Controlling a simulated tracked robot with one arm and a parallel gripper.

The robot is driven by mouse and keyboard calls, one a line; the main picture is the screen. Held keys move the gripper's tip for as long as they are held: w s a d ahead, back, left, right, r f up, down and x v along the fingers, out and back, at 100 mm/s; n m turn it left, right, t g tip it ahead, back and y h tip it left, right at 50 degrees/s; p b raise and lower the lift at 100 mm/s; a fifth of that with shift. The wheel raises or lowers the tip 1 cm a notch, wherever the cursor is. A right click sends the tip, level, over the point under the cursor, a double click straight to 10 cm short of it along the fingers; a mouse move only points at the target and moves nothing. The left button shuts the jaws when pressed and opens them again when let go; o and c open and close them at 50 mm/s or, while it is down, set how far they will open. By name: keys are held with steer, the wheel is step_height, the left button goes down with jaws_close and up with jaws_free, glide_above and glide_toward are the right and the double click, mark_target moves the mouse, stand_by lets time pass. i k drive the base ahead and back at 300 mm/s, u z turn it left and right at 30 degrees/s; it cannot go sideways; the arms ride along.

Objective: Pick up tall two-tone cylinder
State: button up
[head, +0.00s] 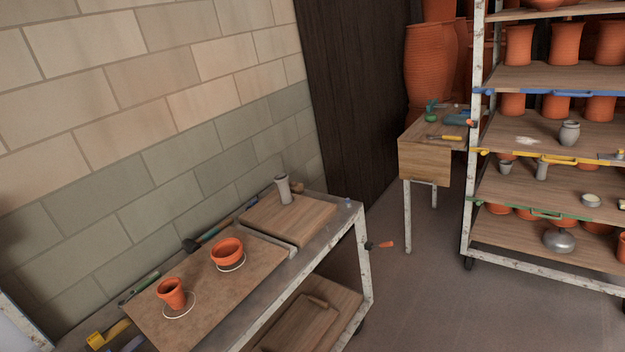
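A tall, slim cylinder (284,190) stands upright on a wooden board (308,218) at the far end of the metal cart at left centre. It is pale grey, with a darker tone near the top; its two tones are hard to make out at this size. A smaller grey cylinder (541,169) stands on a shelf of the rack at right. I cannot tell for sure which of them is the two-tone one. My gripper is not in view.
On the cart (362,235), two terracotta pots (228,250) (172,292) stand on a nearer board, with tools along the wall side. A brick wall (150,110) rises behind. A small wooden table (425,160) and a loaded rack (470,200) stand right, with open floor (430,300) between.

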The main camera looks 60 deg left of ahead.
mark_target(281, 181)
steer(key=u, duration=0.05)
steer(key=i, duration=2.3)
steer(key=u, duration=3.1)
steer(key=i, duration=1)
steer(key=u, duration=0.05)
